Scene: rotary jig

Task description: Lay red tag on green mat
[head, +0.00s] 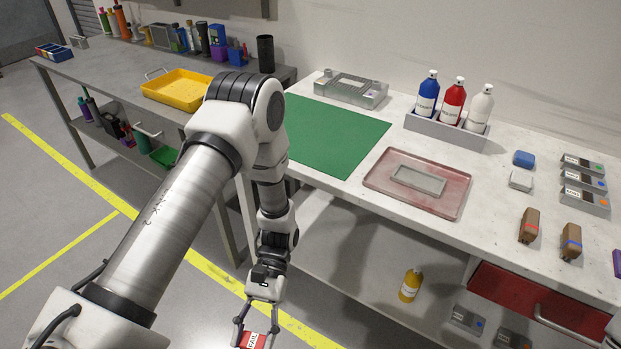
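My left gripper (256,334) hangs at the bottom centre of the head view, in front of the table's near edge and over the floor. Its fingers are closed on the red tag (253,341), which has a white label with dark lettering. The lower part of the tag is cut off by the picture's edge. The green mat (335,135) lies flat and bare on the white table, up and to the right of the gripper. My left arm covers its left part. My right gripper is not in view.
A reddish tray (455,205) with a grey frame lies right of the mat. A grey fixture (350,90) stands behind the mat, with a bottle rack (447,129) to its right. A yellow tray (178,88) sits on the side bench. A red drawer (535,305) is at lower right.

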